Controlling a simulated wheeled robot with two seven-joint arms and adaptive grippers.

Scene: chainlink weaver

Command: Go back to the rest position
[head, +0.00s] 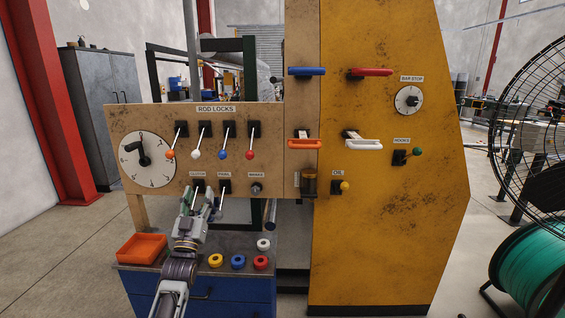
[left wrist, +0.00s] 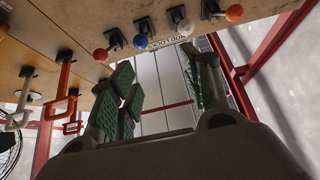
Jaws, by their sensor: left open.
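My left gripper (head: 201,203) is in front of the lower part of the wooden rod locks panel (head: 122,118), above the blue cabinet. Its green-padded fingers stand apart in the left wrist view (left wrist: 160,85), with nothing seen between them. In the head view it overlaps the small lower-row levers; I cannot tell whether it touches them. Above it are rod lock levers with orange (head: 170,155), white (head: 195,155), blue (head: 222,155) and red (head: 250,155) knobs. They also show in the left wrist view, the red knob (left wrist: 101,55) at left. My right gripper is not in view.
The blue cabinet (head: 200,296) bears an orange tray (head: 142,248) and yellow, blue, red and white rings. The yellow machine (head: 385,230) with red (head: 370,72) and white (head: 364,145) handles stands right. A fan (head: 530,130) and green spool (head: 535,268) are far right. Floor at left is clear.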

